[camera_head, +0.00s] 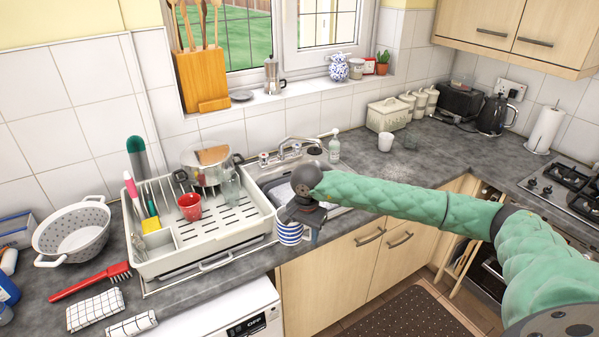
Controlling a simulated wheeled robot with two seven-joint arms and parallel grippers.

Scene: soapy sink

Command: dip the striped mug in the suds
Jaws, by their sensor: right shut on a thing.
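The striped mug (289,233), blue and white, is at the front edge of the counter below my right gripper (301,217). The gripper is shut on the mug, near its upper part, and the mug looks roughly upright. In the picture it overlaps the sink's front edge and the cabinet front; its exact height is hard to tell. The sink (262,172) lies behind it, with a pale patch that may be suds (283,194) in the basin. My right wrist and forearm hide much of the basin. My left gripper is not in view.
A dish rack (160,256) with a red cup (190,206) stands left of the sink. A tap (284,148) and soap bottle (334,146) stand behind it. A white cup (385,142) is on the right counter. A colander (72,236) and red brush (92,281) lie far left.

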